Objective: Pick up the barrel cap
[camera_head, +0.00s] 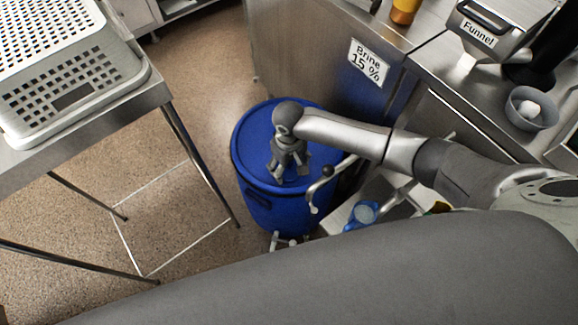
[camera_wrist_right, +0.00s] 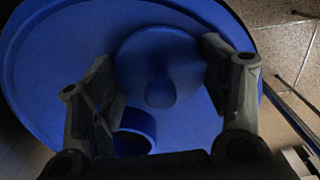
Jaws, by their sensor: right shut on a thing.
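The blue barrel (camera_head: 250,150) stands on the floor, and its round lid fills most of the right wrist view (camera_wrist_right: 50,50). My right gripper (camera_head: 291,175) points down over the barrel's top. In the right wrist view the barrel cap (camera_wrist_right: 160,60), a blue disc with a round knob, lies between the two fingers of my right gripper (camera_wrist_right: 168,80), which is shut on it. A short blue ring-shaped opening (camera_wrist_right: 137,130) shows below the cap, near the left finger. In the head view the gripper hides the cap. My left gripper is out of view.
A metal table with a grey perforated basket (camera_head: 60,75) stands at the left. A steel counter at the right bears a funnel (camera_head: 490,28), a grey bowl (camera_head: 530,108) and an orange-yellow bottle (camera_head: 404,11). A curved metal tap (camera_head: 322,185) stands close beside the barrel.

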